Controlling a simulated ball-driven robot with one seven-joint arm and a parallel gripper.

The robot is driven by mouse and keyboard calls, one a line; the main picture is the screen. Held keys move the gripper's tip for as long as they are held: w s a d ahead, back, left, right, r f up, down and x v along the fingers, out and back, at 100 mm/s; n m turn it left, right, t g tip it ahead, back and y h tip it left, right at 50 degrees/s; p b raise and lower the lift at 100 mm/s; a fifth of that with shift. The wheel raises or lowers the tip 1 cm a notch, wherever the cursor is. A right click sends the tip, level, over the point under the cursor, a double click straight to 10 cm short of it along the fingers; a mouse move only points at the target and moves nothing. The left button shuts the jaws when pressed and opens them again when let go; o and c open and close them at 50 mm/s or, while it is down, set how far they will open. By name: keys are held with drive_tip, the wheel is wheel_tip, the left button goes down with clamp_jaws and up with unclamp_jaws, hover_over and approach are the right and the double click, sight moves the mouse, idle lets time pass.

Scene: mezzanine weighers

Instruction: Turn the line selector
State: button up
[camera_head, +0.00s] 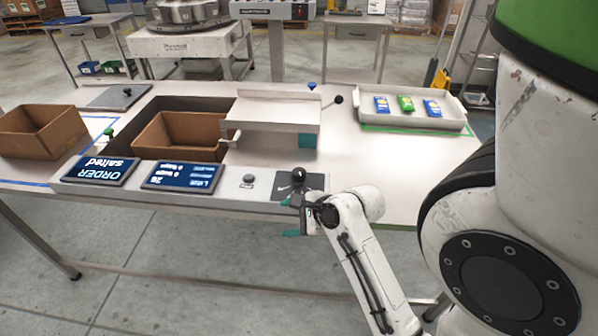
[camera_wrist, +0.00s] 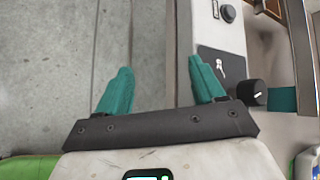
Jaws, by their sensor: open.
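The line selector looks to be the black knob (camera_head: 298,175) on a dark plate (camera_head: 315,181) at the right end of the console's front strip. In the wrist view the knob (camera_wrist: 251,92) is right of the right finger, and the plate (camera_wrist: 217,68) bears a white pointer mark. My gripper (camera_head: 290,217) is at the table's front edge, just in front of the knob. Its two teal fingers, also in the wrist view (camera_wrist: 160,70), are open and empty. The right finger overlaps the plate's edge in that view; the left is over the floor. The knob is not between them.
A grey push button (camera_head: 248,181) and two screens (camera_head: 182,176) lie left of the plate. Behind are a raised white platform (camera_head: 275,110), a cardboard box (camera_head: 180,133) and a white tray (camera_head: 410,121) with several packets. Floor in front is clear.

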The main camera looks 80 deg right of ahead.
sight(299, 171)
drive_tip(key=s+d+r+m+h, duration=0.1)
drive_tip(key=s+d+r+m, duration=0.1)
drive_tip(key=d+m, duration=0.1)
drive_tip(key=s+d+r+m+t+h, duration=0.1)
drive_tip(key=s+d+r+m+h, duration=0.1)
drive_tip(key=m, duration=0.3)
drive_tip(key=s+d+r+m+h, duration=0.1)
drive_tip(key=s+d+m+h, duration=0.1)
drive_tip(key=s+d+m, duration=0.1)
drive_tip(key=shift+s+d+r+m, duration=0.15)
drive_tip(key=shift+d+r+m, duration=0.25)
drive_tip(key=shift+d+m, duration=0.25)
drive_tip(key=x, duration=1)
drive_tip(key=shift+w, duration=0.35)
drive_tip(key=c, duration=1)
drive_tip(key=shift+o, duration=0.2)
drive_tip(key=shift+t, duration=0.3)
